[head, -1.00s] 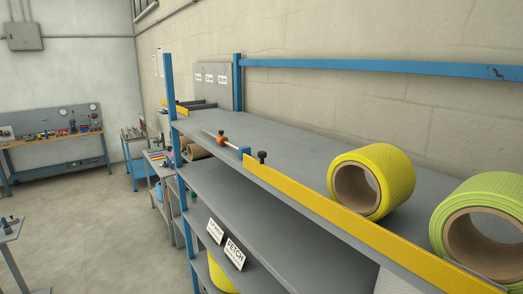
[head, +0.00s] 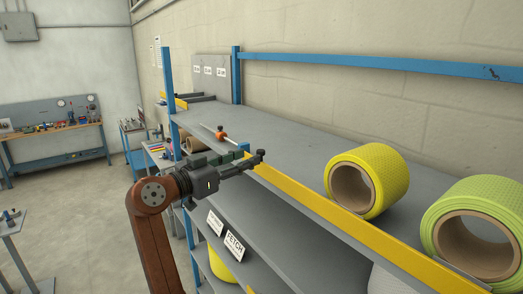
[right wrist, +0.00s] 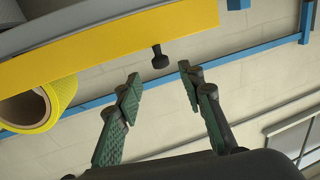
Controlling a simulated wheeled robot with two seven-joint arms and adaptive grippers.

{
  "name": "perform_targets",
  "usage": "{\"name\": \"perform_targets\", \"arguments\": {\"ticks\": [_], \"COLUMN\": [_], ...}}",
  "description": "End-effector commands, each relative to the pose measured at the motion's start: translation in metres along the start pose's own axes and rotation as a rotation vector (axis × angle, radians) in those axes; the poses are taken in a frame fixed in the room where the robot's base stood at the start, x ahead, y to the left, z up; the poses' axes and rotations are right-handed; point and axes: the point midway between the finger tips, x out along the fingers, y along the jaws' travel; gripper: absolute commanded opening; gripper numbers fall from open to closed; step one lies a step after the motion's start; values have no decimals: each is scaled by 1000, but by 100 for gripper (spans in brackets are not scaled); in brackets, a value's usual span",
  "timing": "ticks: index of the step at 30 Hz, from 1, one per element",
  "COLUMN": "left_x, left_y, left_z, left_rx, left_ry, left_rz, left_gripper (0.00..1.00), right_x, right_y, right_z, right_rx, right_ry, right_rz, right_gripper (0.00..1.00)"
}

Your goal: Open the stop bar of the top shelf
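The top shelf's stop bar (head: 330,208) is a yellow strip along the shelf's front edge, standing up across it; it also shows in the right wrist view (right wrist: 110,37). A black knob (right wrist: 158,57) sticks out at the bar's end. My right gripper (head: 256,161) is at this end of the bar, with its fingers pointing at the knob. In the right wrist view the two green-padded fingers (right wrist: 160,77) are apart and empty, with the knob just beyond and between their tips. I cannot tell of any contact. My left gripper is not in view.
On the top shelf (head: 290,140) behind the bar lie a yellow roll (head: 390,178) and a yellow-green roll (head: 500,205). A thin rod with an orange part (head: 220,134) is near the shelf's left end. Lower shelves carry white labels (head: 234,246).

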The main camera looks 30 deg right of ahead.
Motion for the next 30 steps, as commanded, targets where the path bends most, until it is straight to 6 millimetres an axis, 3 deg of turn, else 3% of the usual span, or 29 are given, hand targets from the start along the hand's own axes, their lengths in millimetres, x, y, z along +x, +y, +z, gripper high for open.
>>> {"name": "perform_targets", "arguments": {"ticks": [13, 25, 30], "left_x": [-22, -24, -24], "left_y": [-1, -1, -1], "left_z": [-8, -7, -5], "left_rx": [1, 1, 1], "left_ry": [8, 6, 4], "left_rz": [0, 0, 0], "left_gripper": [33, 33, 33], "right_x": [63, 71, 71], "right_y": [-1, -1, -2], "right_z": [-1, 0, 0], "right_rx": [-3, -3, -4], "right_ry": [1, 2, 2], "right_rz": [-2, -3, -3], "right_gripper": [36, 36, 24]}}
